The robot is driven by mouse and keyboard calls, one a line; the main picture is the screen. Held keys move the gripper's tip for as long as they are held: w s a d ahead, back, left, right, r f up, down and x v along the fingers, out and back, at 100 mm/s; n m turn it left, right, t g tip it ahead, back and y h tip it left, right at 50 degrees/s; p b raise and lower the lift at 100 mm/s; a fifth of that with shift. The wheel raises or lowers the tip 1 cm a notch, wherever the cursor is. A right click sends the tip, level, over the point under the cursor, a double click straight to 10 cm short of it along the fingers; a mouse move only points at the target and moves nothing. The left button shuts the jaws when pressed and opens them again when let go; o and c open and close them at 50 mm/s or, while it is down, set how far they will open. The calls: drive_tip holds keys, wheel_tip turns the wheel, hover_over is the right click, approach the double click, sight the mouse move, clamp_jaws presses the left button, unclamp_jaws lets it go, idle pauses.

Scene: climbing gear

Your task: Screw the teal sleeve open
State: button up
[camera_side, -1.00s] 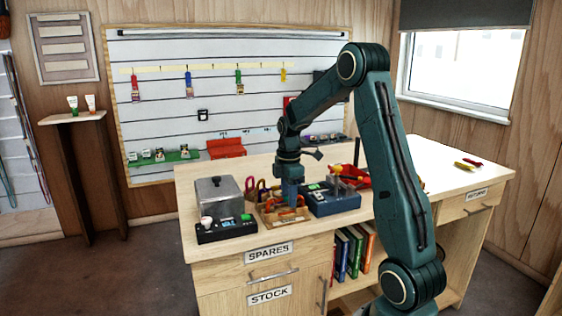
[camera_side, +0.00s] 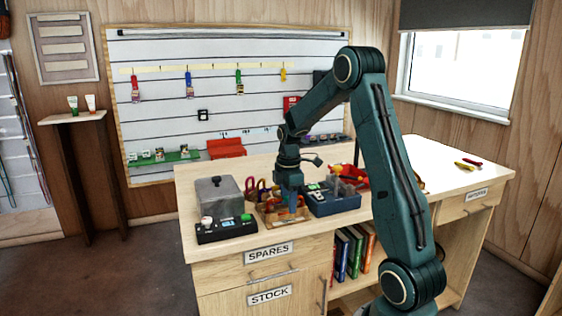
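My gripper (camera_side: 292,203) points down over a shallow wooden tray (camera_side: 268,224) on the workbench. Orange and other small coloured pieces lie in the tray around the fingertips. I cannot make out a teal sleeve in this view; the pieces at the fingers are too small and partly hidden by the gripper. Whether the fingers are open or shut on something cannot be told at this size.
A grey lidded box (camera_side: 219,196) and a black control box (camera_side: 226,230) stand left of the tray. A blue box (camera_side: 334,203) stands close on the right. Red and yellow tools (camera_side: 468,164) lie at the far right. The bench's right part is mostly clear.

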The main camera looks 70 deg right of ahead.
drive_tip(key=shift+f, duration=0.4)
idle(0.4)
drive_tip(key=shift+w+d, duration=0.5)
drive_tip(key=shift+r, duration=0.15)
drive_tip(key=shift+w+r, duration=0.1)
drive_tip(key=shift+r, duration=1.2)
drive_tip(key=shift+s+a, duration=0.55)
drive_tip(key=shift+a, duration=0.05)
idle(0.3)
